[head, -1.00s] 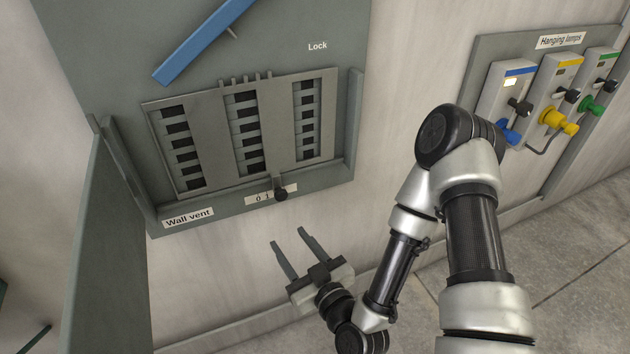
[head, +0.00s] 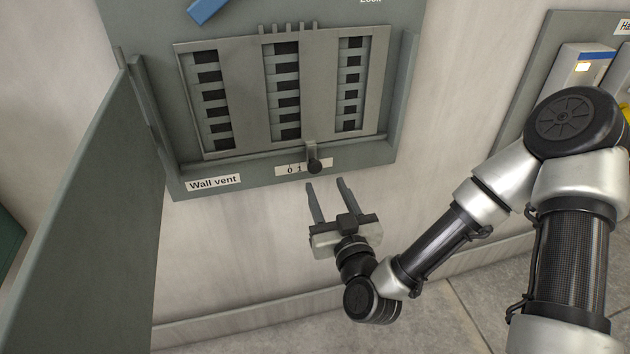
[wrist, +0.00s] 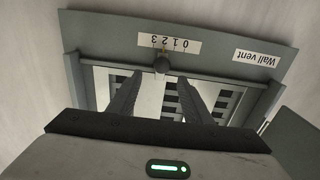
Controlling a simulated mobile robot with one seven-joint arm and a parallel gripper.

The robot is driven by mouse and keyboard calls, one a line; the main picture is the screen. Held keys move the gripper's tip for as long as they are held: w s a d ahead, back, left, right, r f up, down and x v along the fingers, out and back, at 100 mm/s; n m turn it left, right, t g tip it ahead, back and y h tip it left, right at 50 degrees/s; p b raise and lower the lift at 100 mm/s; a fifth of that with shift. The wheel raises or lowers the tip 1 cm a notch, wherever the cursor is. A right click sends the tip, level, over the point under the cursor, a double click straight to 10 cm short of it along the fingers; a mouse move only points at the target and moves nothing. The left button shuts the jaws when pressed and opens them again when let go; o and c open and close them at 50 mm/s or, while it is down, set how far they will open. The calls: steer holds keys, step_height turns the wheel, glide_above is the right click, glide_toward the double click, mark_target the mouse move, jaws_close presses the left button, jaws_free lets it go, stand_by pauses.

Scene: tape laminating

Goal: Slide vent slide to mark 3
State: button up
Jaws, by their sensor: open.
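The wall vent has a grey slide plate (head: 235,100) with three slatted windows, dark gaps showing between the slats. A black knob (head: 314,166) on a short tab sits at the slide's lower edge, in front of the white scale. In the head view the knob hides the higher numbers. In the wrist view the scale (wrist: 169,43) reads 0 to 3 upside down, and the knob (wrist: 161,66) lies below its 2 and 3 side. My gripper (head: 327,185) is open and empty, just below the knob, fingers pointing up at it. In the wrist view the knob appears between the fingertips, apart from both.
A grey side panel (head: 95,210) stands out from the wall at the left. A blue bar (head: 205,10) is above the vent. The lamp panel (head: 540,80) is at the right, partly behind my arm. The wall below the vent is clear.

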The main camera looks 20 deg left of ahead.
mark_target(316, 168)
steer(key=b+x, duration=0.2)
steer(key=x, duration=0.7)
steer(key=shift+a, duration=0.25)
steer(key=shift+c, duration=0.4)
